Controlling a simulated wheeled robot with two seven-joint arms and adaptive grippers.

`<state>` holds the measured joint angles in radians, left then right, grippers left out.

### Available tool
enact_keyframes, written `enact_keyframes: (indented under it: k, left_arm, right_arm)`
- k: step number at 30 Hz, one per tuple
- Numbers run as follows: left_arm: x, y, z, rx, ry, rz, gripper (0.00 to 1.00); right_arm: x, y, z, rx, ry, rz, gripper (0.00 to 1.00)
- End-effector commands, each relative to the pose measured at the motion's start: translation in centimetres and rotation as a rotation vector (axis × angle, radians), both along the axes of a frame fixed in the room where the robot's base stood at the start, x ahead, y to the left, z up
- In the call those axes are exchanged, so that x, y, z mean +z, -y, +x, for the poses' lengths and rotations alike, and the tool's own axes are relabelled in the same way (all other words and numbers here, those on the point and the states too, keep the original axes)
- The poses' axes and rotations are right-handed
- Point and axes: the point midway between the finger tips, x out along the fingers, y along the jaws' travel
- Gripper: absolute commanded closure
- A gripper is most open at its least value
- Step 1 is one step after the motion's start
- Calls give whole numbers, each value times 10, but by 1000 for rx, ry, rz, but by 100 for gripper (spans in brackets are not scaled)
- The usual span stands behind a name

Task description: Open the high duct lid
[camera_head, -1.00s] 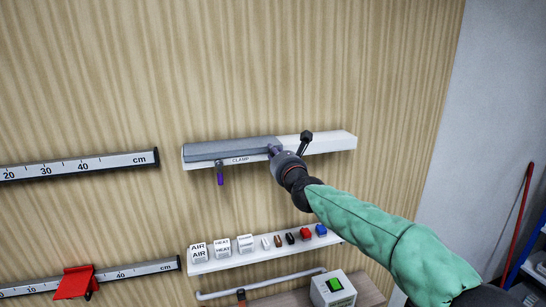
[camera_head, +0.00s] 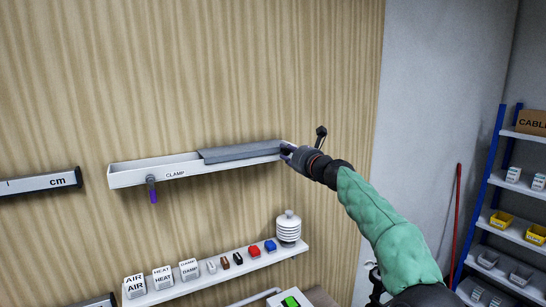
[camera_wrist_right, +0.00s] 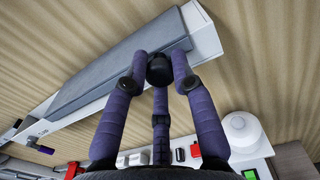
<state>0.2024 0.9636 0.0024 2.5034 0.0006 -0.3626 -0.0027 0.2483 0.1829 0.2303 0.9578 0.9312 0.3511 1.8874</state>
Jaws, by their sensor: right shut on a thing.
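The high duct (camera_head: 140,177) is a long white channel on the wood-grain wall, marked CLAMP on its front. Its grey lid (camera_head: 235,153) lies over the right part, and the left part stands uncovered. My right gripper (camera_head: 286,149) is at the lid's right end. In the right wrist view the lid (camera_wrist_right: 115,75) runs up to the purple fingers (camera_wrist_right: 160,62), which close around a dark round knob (camera_wrist_right: 159,72). The fingers partly hide the contact. My left gripper is not in view.
A purple-handled clamp (camera_head: 152,190) hangs from the duct's front. Below, a white shelf (camera_head: 215,277) carries labelled blocks, small coloured parts and a ribbed white sensor housing (camera_head: 288,228). A blue rack (camera_head: 490,190) stands at the right. The wall above the duct is clear.

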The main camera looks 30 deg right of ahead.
Motion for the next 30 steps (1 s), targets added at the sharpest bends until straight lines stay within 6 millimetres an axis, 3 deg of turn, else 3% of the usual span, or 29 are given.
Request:
enact_keyframes:
  k: [1, 15, 16, 18, 30]
  left_arm:
    - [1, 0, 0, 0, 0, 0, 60]
    - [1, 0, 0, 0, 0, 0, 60]
    - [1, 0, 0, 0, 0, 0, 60]
    - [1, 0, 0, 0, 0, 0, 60]
    - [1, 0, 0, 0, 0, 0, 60]
  right_arm:
    - [9, 7, -3, -5, 14, -2, 100]
    - [11, 13, -3, -4, 17, -2, 100]
    - [11, 13, -3, -4, 17, -2, 71]
    - [11, 13, -3, -4, 17, -2, 52]
    - [4, 12, -3, -2, 7, -1, 50]
